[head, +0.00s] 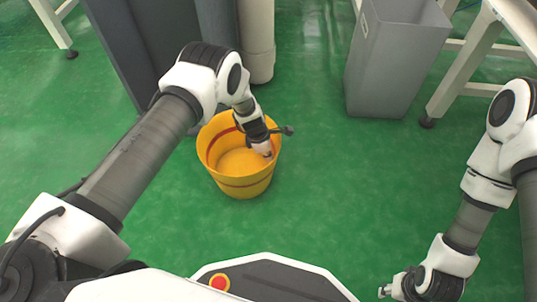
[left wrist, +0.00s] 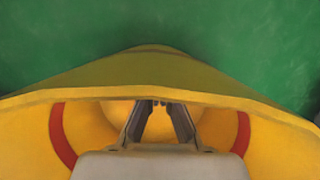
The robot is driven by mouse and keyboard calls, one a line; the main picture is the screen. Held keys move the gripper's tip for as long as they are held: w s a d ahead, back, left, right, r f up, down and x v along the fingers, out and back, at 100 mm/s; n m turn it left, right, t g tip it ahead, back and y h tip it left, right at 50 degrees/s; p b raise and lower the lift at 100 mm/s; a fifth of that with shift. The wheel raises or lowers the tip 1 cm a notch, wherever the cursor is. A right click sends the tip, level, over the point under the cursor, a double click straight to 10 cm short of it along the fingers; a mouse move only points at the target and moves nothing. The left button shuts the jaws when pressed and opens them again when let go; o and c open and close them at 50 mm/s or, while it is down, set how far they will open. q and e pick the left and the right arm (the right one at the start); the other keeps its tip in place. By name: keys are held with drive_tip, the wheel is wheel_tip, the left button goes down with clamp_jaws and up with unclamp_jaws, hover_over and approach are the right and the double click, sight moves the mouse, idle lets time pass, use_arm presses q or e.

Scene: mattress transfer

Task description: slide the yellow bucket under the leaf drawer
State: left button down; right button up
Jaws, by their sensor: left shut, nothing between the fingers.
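The yellow bucket (head: 232,187) stands upright on the green floor, with a red band around it. My left gripper (head: 266,154) reaches down into its mouth at the right, near the inner wall. In the left wrist view, the shut fingers (left wrist: 158,104) point at the bucket's wall, whose rim (left wrist: 150,90) crosses in front of them. They hold nothing; whether they touch the wall is unclear. My right gripper (head: 390,288) is low at the bottom right, away from the bucket, and its finger opening is too small to judge. I cannot make out a leaf drawer for certain.
A dark grey panel (head: 130,40) and a light cylindrical container (head: 257,45) stand behind the bucket. A grey open bin (head: 390,70) stands at the back right, beside a white table frame (head: 465,65). The green floor between bucket and bin is clear.

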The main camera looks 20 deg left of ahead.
use_arm(q)
drive_tip(key=shift+w+d, duration=0.15)
drive_tip(key=shift+d, duration=0.3)
use_arm(e)
drive_tip(key=shift+w+d, duration=0.15)
drive_tip(key=shift+d, duration=0.25)
use_arm(q)
drive_tip(key=shift+a, duration=0.1)
use_arm(e)
drive_tip(key=shift+r, duration=0.1)
use_arm(q)
drive_tip(key=shift+a, duration=0.35)
drive_tip(key=s+a+r+p, duration=0.2)
drive_tip(key=a+r+p, duration=0.3)
drive_tip(key=r, duration=0.4)
drive_tip(key=shift+s+r+p, duration=0.15)
drive_tip(key=shift+r+p, duration=0.2)
drive_tip(key=shift+p, duration=0.15)
use_arm(e)
drive_tip(key=r, duration=0.4)
drive_tip(key=a+r, duration=0.1)
drive_tip(key=shift+s+r, duration=0.4)
use_arm(q)
drive_tip(key=shift+a, duration=0.1)
